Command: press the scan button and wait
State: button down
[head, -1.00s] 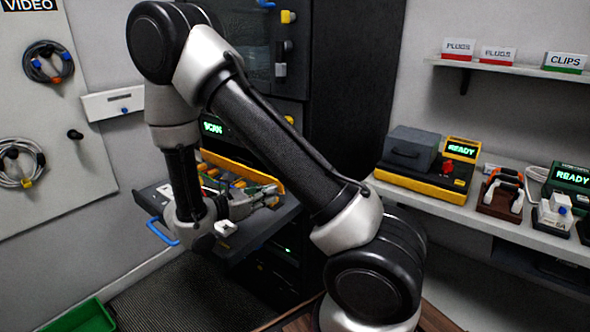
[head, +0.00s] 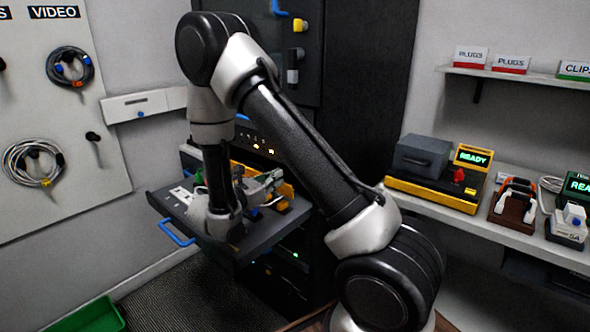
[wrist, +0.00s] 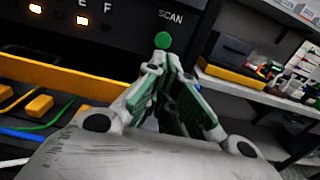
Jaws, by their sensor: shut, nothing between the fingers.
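The green scan button (wrist: 163,40) sits on a dark panel, beneath the printed word SCAN (wrist: 171,18) in the wrist view. My gripper (wrist: 165,75) is shut and empty. Its fingers point toward the panel, with the button showing just beyond and above the tips; I cannot tell whether they touch it. In the head view my gripper (head: 272,180) is over the pulled-out drawer (head: 165,202), in front of the panel's amber lamps (head: 262,147). My arm hides the button there.
Orange blocks (wrist: 38,105) and coloured cables lie low on the left. A shelf with a yellow-based READY device (head: 473,157) stands to the right. A green bin (head: 90,316) is on the floor.

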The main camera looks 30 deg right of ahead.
jog(key=x, duration=0.9)
jog(key=shift+f, duration=0.1)
jog(key=shift+x, duration=0.75)
jog(key=v, duration=1.4)
jog(key=shift+a, duration=0.2)
